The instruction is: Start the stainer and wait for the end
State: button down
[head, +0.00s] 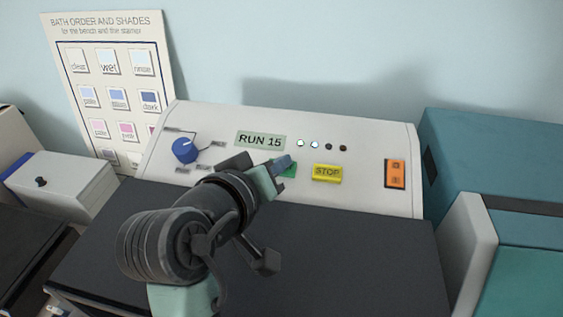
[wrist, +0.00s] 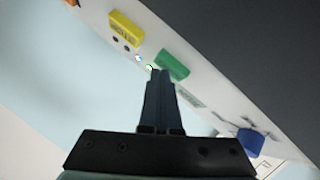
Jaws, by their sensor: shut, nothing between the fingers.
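The stainer's white sloped control panel (head: 365,165) stands behind a dark flat top. Its display (head: 260,140) reads "RUN 15". Of the row of small lamps (head: 314,144) to its right, two are lit and two are dark. The green button (head: 289,170) is partly hidden behind my gripper (head: 284,163) in the head view; it shows clearly in the wrist view (wrist: 172,61). My gripper is shut and empty, its fingertips at or just in front of the green button; I cannot tell whether they touch. The yellow STOP button (head: 327,173) is to the right, and a blue knob (head: 185,150) to the left.
An orange switch (head: 395,174) sits at the panel's right end. A teal machine (head: 480,150) stands to the right and a white box (head: 65,182) to the left. A "Bath order and shades" board (head: 150,30) leans on the wall behind.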

jog(key=shift+s+r+p, duration=0.25)
jog(key=shift+r+p, duration=0.3)
jog(key=shift+r, duration=0.1)
jog(key=r+p, duration=0.1)
jog(key=s+r+p, duration=0.1)
jog(key=r+p, duration=0.2)
jog(key=shift+s+a+r+p, duration=0.25)
jog(key=shift+s+r+p, duration=0.05)
jog(key=shift+s+r, duration=0.1)
dwell(0.5)
notch_tip(320, 180, up, 10)
jog(key=w+t+y+b, duration=0.1)
jog(key=t+y+b, duration=0.2)
jog(key=t+b, duration=0.4)
jog(key=s+r+m+t+y+b, duration=0.2)
jog(key=s+r+t+b, duration=0.2)
jog(key=s+r+t, duration=0.4)
notch_tip(320, 180, up, 5)
jog(key=shift+s+d+r+y, duration=0.1)
jog(key=shift+s+d+y, duration=0.25)
jog(key=shift+s, duration=0.75)
